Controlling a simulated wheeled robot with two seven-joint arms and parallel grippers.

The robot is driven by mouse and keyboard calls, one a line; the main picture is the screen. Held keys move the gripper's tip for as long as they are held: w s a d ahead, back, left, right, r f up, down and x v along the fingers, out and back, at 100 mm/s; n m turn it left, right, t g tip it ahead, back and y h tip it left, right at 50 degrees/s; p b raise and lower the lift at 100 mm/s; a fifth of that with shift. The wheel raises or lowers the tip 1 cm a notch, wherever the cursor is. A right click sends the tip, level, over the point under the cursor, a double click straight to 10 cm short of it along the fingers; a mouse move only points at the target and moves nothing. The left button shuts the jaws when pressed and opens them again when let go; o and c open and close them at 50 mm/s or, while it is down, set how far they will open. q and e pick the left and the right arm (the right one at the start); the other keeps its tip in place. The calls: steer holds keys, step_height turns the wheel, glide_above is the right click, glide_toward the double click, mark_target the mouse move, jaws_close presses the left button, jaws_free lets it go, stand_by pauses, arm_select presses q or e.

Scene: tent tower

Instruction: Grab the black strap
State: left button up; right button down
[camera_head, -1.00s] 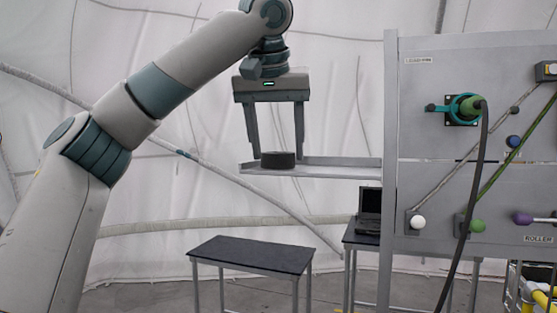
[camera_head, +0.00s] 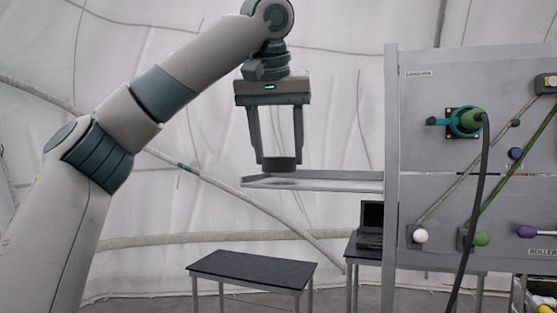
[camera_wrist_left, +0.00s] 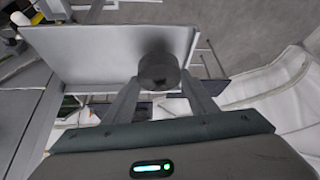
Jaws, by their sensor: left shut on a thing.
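The black strap is a dark, short round roll (camera_head: 279,164). My left gripper (camera_head: 279,158) points down and is shut on it, with one finger on each side. The roll is held just above the grey shelf (camera_head: 335,182), and a shadow lies on the shelf under it. In the left wrist view the roll (camera_wrist_left: 159,71) sits between the two fingertips (camera_wrist_left: 158,82), over the light shelf plate (camera_wrist_left: 90,50). My right gripper is in neither view.
A grey panel (camera_head: 425,105) with a teal-ringed green plug (camera_head: 467,121), a hanging black cable and several coloured knobs stands right of the shelf. A dark table (camera_head: 252,268) stands below. A laptop (camera_head: 371,222) sits on another table. Free air lies left of the shelf.

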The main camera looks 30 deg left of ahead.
arm_select(q)
step_height(320, 180, up, 2)
steer(key=shift+d+r, duration=0.1)
steer(key=w+d+r, duration=0.5)
steer(key=d+r, duration=0.2)
steer(key=d, duration=0.3)
steer(key=shift+w+d, duration=0.15)
steer(key=shift+w, duration=0.15)
steer(key=shift+s, duration=0.1)
